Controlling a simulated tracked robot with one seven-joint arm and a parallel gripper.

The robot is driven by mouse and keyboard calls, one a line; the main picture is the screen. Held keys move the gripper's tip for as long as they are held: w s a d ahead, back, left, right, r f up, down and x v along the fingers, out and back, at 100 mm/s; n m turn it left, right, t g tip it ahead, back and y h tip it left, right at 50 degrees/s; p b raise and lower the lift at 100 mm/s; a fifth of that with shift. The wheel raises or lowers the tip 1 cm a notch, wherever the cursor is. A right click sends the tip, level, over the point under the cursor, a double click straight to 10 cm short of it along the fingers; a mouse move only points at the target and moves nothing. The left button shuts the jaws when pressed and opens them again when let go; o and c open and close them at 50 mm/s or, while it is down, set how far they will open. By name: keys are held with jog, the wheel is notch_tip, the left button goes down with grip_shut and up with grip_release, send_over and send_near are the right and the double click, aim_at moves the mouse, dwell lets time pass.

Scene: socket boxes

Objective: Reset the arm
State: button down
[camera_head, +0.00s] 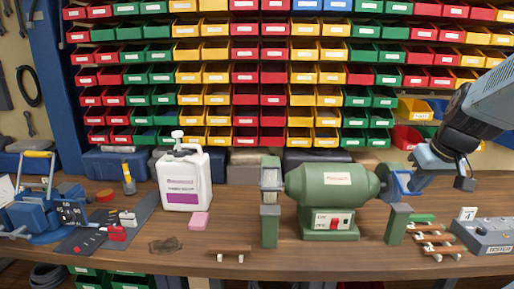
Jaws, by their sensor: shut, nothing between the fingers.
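My arm reaches in from the upper right edge of the head view. My gripper (428,168) is at its lower end, above the right part of the workbench (340,262). It is just right of the green bench grinder (333,188) and overlaps the grinder's right wheel side in the picture. I cannot tell whether it touches the grinder. The gripper looks shut, with nothing seen in it. The fingertips are small and partly lost against the blue parts behind them.
A white jug (184,180), a pink block (199,221) and a blue machine (38,212) stand to the left. Rows of coloured bins (273,75) fill the back wall.

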jog(key=s+a+r, duration=0.1)
jog(key=s+a, duration=0.2)
jog(key=a, duration=0.6)
jog(key=s+a+r, duration=0.1)
jog(key=s+a, duration=0.2)
jog(key=a, duration=0.6)
jog(key=shift+n, duration=0.4)
jog(key=shift+w+r, duration=0.1)
